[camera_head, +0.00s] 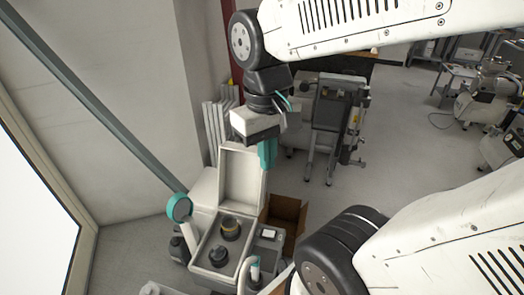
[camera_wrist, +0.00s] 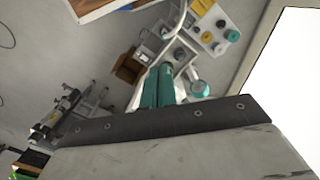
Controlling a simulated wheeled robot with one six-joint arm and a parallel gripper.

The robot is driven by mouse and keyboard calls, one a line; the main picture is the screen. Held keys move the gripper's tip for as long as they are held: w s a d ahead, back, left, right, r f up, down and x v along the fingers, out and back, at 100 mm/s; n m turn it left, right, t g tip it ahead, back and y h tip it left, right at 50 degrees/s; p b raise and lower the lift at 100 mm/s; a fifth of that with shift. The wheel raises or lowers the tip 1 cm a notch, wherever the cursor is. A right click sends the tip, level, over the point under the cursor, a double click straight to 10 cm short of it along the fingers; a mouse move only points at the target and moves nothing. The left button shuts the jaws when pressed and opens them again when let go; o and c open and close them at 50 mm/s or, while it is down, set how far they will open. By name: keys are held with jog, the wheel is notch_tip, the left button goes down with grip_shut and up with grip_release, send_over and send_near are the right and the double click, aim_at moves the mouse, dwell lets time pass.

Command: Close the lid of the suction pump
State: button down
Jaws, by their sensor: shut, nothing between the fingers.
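The suction pump (camera_head: 202,256) is a pale grey box on the floor with two dark round fittings inside. Its lid (camera_head: 241,180) stands open, roughly upright, at the far side of the box. My gripper (camera_head: 267,160) points down at the lid's upper right corner, its teal fingers together and empty. I cannot tell whether the fingers touch the lid. In the wrist view the teal fingers (camera_wrist: 160,70) are side by side and cover part of the lid and pump.
An open cardboard box (camera_head: 285,214) stands right of the pump. A teal round-headed device (camera_head: 179,208) is at its left. A grey wheeled unit (camera_head: 334,115) stands behind.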

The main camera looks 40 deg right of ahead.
jog(key=w+d+f+m+g, duration=0.25)
jog(key=w+d, duration=0.35)
jog(key=w, duration=0.6)
jog(key=w+d+f+m+t+y, duration=0.1)
jog(key=w+d+f+m, duration=0.5)
jog(key=w+d+f, duration=1.85)
jog(key=w+d+m+t, duration=0.2)
jog(key=w+d, duration=0.3)
jog(key=d, duration=0.2)
jog(key=s+a+f, duration=0.2)
jog(key=a+f, duration=0.1)
jog(key=f, duration=0.6)
jog(key=shift+f+h, duration=0.2)
jog(key=shift+h, duration=0.2)
jog(key=shift+n, duration=0.25)
